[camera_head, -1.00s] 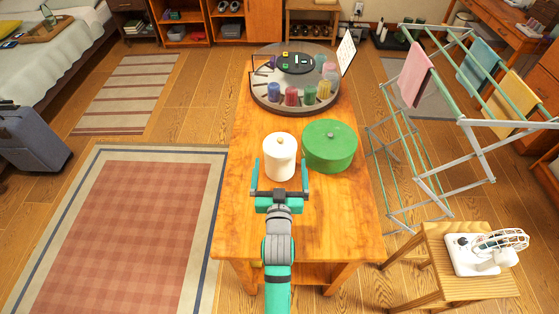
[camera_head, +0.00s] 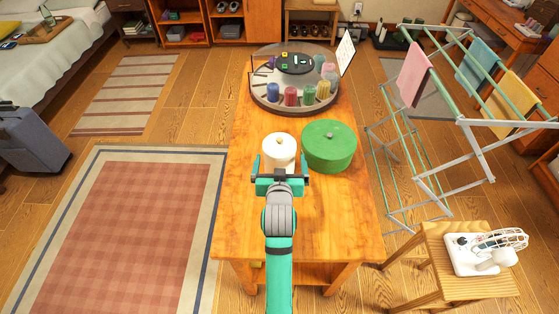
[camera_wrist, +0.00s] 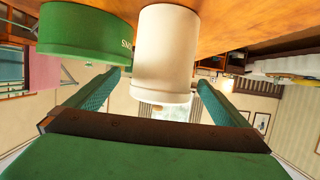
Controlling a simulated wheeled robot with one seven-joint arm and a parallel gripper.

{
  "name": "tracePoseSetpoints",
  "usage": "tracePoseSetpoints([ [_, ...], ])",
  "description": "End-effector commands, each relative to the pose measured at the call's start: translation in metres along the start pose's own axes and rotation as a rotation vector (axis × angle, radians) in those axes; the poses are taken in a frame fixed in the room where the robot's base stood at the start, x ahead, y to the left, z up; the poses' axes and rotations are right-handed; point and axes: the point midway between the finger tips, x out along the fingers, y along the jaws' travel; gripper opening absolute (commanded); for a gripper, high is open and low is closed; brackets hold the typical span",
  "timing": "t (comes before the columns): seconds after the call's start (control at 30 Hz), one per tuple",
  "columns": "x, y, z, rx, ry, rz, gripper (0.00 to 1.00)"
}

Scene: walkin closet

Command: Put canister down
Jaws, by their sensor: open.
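The white canister (camera_head: 279,150) with a knobbed lid stands upright on the wooden table (camera_head: 245,215), just left of a round green tin (camera_head: 329,147). My gripper (camera_head: 279,167) is open at the near side of the canister, with its fingers reaching along the canister's left and right sides. In the wrist view the canister (camera_wrist: 165,55) sits between the two spread fingers, with a gap visible beside each. The green tin (camera_wrist: 85,35) is beside it there. The gripper's palm hides the canister's lower part in the head view.
A round turntable (camera_head: 295,105) with colored cups stands behind on the table. A drying rack (camera_head: 440,120) with towels stands to the right, and a stool (camera_head: 455,290) with a white appliance (camera_head: 480,252) is at the front right. The near tabletop is clear.

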Motion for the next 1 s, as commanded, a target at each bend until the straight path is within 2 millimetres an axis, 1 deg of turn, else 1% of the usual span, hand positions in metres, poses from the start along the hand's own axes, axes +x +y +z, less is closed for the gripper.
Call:
tracePoseSetpoints([
  [0.13, 0.011, -0.002, -0.001, 0.000, 0.000, -0.001, 1.00],
  [0.3, 0.035, -0.005, -0.002, 0.000, 0.000, -0.001, 1.00],
  [0.4, 0.047, -0.004, -0.002, 0.000, 0.001, 0.000, 1.00],
  [0.53, 0.053, -0.004, -0.002, 0.000, 0.000, 0.000, 1.00],
  [0.73, 0.053, -0.003, -0.002, 0.001, 0.000, 0.001, 1.00],
  [0.77, 0.053, -0.003, -0.002, 0.001, 0.000, 0.001, 0.95],
  [0.8, 0.053, -0.002, -0.002, 0.001, 0.000, 0.002, 0.86],
  [0.97, 0.053, -0.002, -0.002, 0.001, 0.000, 0.002, 0.47],
  [1.0, 0.053, -0.002, -0.002, 0.001, 0.000, 0.002, 0.38],
])
